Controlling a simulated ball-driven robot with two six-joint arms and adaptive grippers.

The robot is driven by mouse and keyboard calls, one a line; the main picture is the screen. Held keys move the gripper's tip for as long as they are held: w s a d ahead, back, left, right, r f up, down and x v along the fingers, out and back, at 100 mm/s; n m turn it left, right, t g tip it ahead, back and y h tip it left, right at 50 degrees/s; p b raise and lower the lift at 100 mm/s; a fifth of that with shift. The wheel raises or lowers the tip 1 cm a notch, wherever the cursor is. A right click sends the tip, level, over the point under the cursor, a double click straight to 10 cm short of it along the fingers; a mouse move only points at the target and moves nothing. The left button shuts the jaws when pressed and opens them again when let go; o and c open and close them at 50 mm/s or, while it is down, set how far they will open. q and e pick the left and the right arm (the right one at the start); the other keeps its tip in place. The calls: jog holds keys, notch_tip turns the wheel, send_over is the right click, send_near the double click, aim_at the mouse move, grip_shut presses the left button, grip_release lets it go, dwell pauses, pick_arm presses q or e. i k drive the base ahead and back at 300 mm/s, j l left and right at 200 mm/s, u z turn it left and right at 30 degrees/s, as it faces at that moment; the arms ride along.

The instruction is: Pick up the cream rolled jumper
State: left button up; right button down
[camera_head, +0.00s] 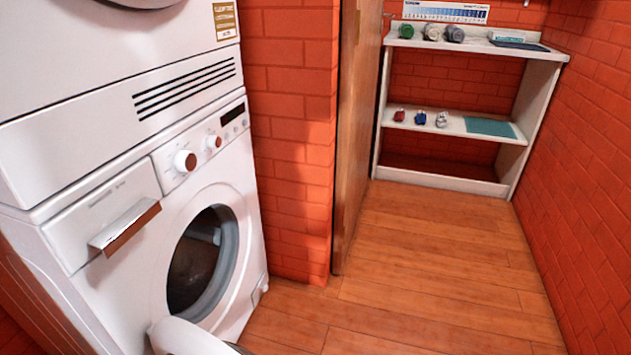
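A white shelf unit (519,105) stands at the far end of the room. On its top board are a dark green roll (406,31), a pale roll with a greenish tint (431,33) and a grey roll (454,34). The pale one may be the cream rolled jumper, but it is too small to be sure. On the lower board a small whitish bundle (441,119) lies beside a blue one (420,118) and a red one (399,115). Neither of my grippers is in view.
A white washing machine (110,225) with its round door (190,338) open stands at left. A brown wooden panel edge (352,130) stands before the shelf. A teal flat item (490,127) lies on the lower board. The wooden floor (440,255) is clear.

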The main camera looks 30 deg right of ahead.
aim_at(432, 32)
jog(key=l, duration=0.55)
jog(key=i+l, duration=0.1)
jog(key=l, duration=0.45)
jog(key=i+l, duration=0.1)
jog(key=l, duration=0.25)
jog(key=i+l+z, duration=0.1)
jog(key=l, duration=0.25)
jog(key=i+l+z, duration=0.1)
jog(key=l, duration=0.25)
jog(key=i+l, duration=0.1)
jog(key=l, duration=0.25)
